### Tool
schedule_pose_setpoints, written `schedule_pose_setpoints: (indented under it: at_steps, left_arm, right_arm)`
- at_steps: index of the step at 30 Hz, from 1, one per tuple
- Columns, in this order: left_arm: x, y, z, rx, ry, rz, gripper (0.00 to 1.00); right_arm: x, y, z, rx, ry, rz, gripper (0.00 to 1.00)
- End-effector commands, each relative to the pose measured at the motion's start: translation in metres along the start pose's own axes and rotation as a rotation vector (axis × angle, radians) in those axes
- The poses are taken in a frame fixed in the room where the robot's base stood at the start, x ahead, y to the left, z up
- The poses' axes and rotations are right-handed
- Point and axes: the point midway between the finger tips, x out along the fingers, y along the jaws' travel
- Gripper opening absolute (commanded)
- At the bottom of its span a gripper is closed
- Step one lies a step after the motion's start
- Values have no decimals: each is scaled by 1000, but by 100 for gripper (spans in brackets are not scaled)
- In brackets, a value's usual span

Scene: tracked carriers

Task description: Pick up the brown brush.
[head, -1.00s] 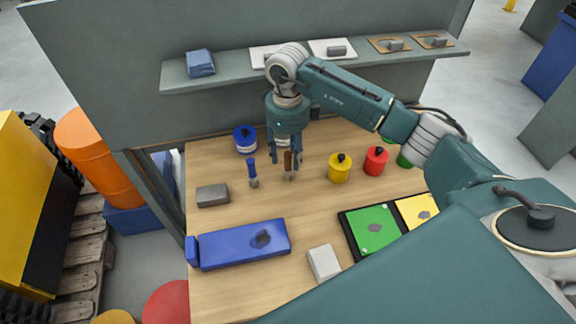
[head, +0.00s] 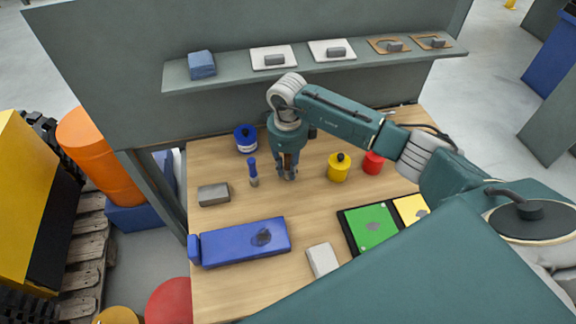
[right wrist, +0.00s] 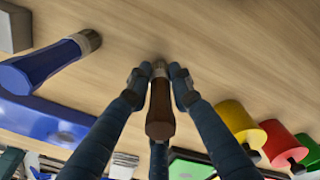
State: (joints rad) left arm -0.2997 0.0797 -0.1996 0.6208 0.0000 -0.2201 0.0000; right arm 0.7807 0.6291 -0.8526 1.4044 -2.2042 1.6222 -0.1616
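The brown brush (right wrist: 160,115) stands upright on the wooden table, its handle pointing up at the wrist camera. My right gripper (right wrist: 160,77) has its fingers close in on both sides of the brush, low on the handle near the metal collar, and looks shut on it. In the head view the right gripper (head: 287,176) hangs straight down over the table and hides most of the brush. The bristles look to be at table level. My left gripper is not in view.
A blue-handled brush (head: 253,172) stands just left of the gripper. A blue pot (head: 245,140), yellow pot (head: 339,168) and red pot (head: 373,162) stand nearby. A shelf (head: 230,77) runs behind.

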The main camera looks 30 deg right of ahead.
Motion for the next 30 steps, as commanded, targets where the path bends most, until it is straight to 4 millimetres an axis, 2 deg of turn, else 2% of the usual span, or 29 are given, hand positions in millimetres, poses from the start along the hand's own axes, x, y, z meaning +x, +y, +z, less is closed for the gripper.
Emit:
schedule_pose_setpoints:
  at_steps: [11, 17, 23, 30]
  left_arm:
    - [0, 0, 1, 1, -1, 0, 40]
    - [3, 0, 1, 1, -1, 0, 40]
    - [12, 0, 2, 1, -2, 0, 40]
    - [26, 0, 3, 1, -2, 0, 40]
  right_arm:
    - [-1, 0, 0, 0, -1, -1, 0]
    - [-10, -1, 1, 1, -2, -1, 0]
    - [-39, -2, 1, 0, -4, -4, 0]
    - [-95, -2, 1, 0, -5, -5, 0]
